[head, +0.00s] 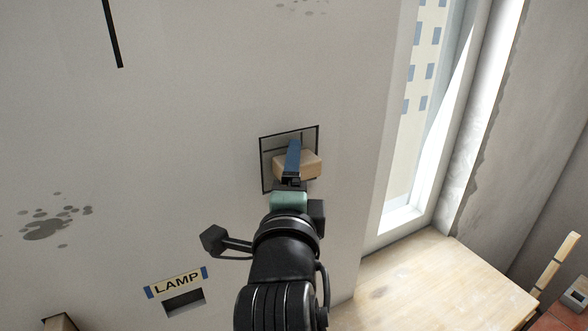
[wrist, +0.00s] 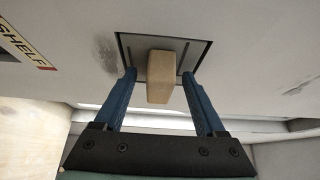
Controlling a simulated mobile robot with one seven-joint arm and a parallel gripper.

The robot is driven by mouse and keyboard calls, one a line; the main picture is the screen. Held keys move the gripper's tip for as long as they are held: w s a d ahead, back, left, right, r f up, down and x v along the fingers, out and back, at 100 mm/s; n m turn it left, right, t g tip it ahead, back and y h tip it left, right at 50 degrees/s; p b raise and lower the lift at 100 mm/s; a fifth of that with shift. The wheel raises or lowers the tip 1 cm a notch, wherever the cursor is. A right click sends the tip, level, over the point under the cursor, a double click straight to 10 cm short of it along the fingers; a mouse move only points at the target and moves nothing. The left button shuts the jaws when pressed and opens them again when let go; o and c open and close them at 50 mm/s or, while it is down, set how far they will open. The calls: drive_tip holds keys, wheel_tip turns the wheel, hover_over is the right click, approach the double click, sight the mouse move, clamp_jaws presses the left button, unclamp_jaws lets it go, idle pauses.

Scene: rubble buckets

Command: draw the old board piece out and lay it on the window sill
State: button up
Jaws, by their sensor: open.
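The old board piece, a light wooden block (head: 308,166), sticks out of a dark-framed square panel (head: 265,172) in the pale wall. In the wrist view the block (wrist: 160,78) stands between the two blue fingers of my gripper (wrist: 160,73), with a visible gap on both sides. My gripper (head: 293,143) is open, and in the head view one finger overlaps the block. The window sill seems to be the light wooden surface (head: 440,285) below the window at the right; nothing lies on its visible part.
A LAMP label (head: 178,283) sits above a dark slot (head: 184,301) at lower left. A wooden piece (head: 60,322) shows at the bottom left edge. A SHELF label (wrist: 26,46) shows in the wrist view. Wooden sticks (head: 553,262) and a reddish surface (head: 565,318) are at far right.

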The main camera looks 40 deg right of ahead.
clamp_jaws()
idle(0.6)
